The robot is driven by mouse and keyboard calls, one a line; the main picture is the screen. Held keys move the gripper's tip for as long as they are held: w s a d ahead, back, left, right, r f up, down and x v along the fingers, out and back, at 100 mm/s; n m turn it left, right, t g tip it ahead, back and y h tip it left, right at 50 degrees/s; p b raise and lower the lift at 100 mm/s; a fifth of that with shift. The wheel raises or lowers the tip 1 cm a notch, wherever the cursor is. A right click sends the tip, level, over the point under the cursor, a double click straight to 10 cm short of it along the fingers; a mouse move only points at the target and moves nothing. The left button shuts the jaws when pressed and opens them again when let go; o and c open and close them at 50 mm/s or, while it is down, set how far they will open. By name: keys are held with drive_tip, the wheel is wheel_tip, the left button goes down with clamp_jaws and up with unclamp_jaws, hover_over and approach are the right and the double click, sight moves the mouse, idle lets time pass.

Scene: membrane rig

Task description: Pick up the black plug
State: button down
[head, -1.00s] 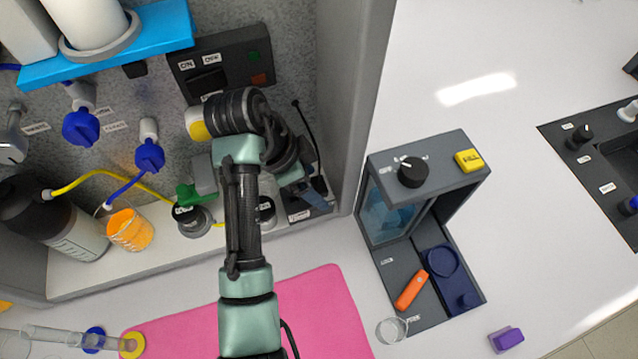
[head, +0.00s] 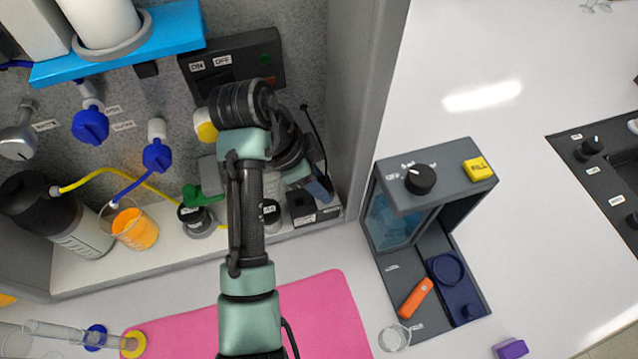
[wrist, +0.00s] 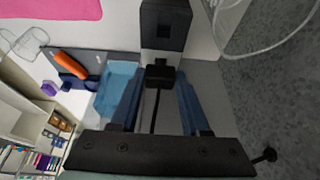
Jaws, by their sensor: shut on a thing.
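The black plug (wrist: 160,76) sits between the tips of my gripper's blue fingers (wrist: 160,84) in the wrist view, with its black cable running back between them. My gripper is shut on it. Just beyond the plug is a black box (wrist: 166,28) with a square opening in its face. I cannot tell whether the plug touches the box. In the head view my gripper (head: 320,188) is just above the same box (head: 314,208) on the rig's ledge, and the plug is hidden there.
The rig's grey side wall (head: 368,110) stands close to the right of my gripper. A green-handled valve (head: 203,195) and a beaker of orange liquid (head: 133,229) are to the left. A dark grey device (head: 427,230) stands right of the wall.

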wheel_tip(320, 180, up, 16)
drive_tip(key=p, duration=0.5)
drive_tip(key=shift+r+p, duration=0.2)
drive_tip(key=shift+p, duration=0.15)
drive_tip(key=shift+f, duration=0.1)
